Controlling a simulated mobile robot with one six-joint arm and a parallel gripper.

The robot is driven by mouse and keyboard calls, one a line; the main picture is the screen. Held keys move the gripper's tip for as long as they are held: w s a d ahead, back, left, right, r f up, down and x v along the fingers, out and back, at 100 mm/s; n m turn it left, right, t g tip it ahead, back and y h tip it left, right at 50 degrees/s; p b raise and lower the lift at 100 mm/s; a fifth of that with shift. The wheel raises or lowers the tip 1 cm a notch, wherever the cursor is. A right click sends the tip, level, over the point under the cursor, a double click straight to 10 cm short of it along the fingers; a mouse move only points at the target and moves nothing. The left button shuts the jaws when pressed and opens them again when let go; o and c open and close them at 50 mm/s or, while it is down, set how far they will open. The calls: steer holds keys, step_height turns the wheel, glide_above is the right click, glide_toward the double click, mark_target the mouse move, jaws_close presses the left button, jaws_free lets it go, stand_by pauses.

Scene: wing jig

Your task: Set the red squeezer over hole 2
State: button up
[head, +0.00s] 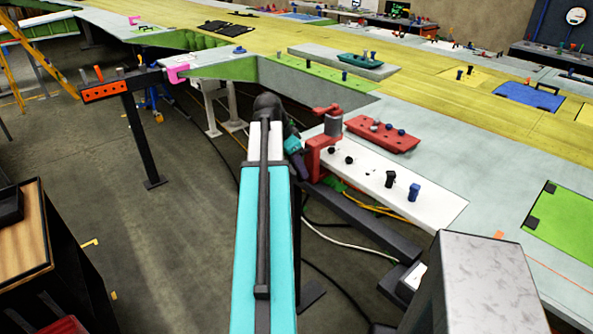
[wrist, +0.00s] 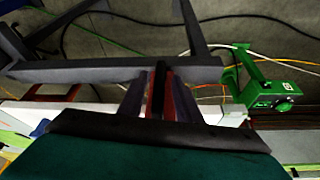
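The red squeezer (head: 318,160) is a red C-shaped frame with a grey cylinder and a red top. In the head view it stands upright at the left end of the white strip (head: 430,206), its frame around or beside the edge; I cannot tell which. My gripper (head: 298,148) is at the squeezer's left side. In the wrist view my gripper (wrist: 158,95) has its fingers close together on a dark and red part, which looks like the squeezer. Dark knobs and small holes run along the strip. Hole 2 is not clearly marked, and the squeezer's jaw is hidden.
A red tray (head: 384,136) with pegs lies behind the strip. A black peg (head: 391,179) and a blue peg (head: 413,192) stand on the strip. A green device (wrist: 265,95) is at right in the wrist view. Cables and dark beams lie below.

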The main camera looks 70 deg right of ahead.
steer(key=shift+r, duration=0.2)
steer(key=b+v, duration=0.3)
steer(key=v, duration=1)
steer(key=shift+r, duration=0.25)
steer(key=shift+w, duration=0.1)
stand_by(0.3)
